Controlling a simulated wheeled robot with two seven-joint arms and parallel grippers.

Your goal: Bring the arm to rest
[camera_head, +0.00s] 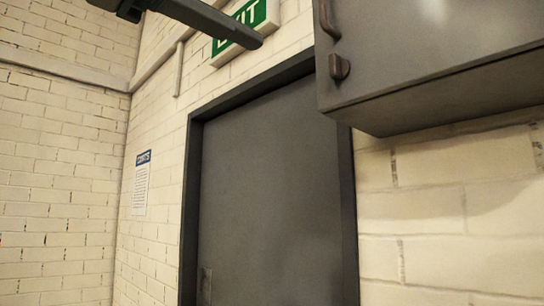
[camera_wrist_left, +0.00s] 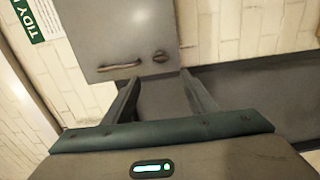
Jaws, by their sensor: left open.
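My left gripper (camera_wrist_left: 160,77) shows in the left wrist view with its two dark fingers spread apart. Nothing is between them. Beyond the fingertips is a grey wall cabinet (camera_wrist_left: 120,30) with a handle and a knob. In the head view a dark bar, which looks like part of my left gripper or arm, crosses the top edge in front of the green exit sign (camera_head: 248,14). The rest of that arm is out of frame. My right gripper is in neither view.
The grey cabinet (camera_head: 440,60) juts out at the upper right of the head view. Below and left of it is a closed grey door (camera_head: 270,190) in a dark frame. A small notice (camera_head: 141,182) hangs on the pale brick wall (camera_head: 60,180).

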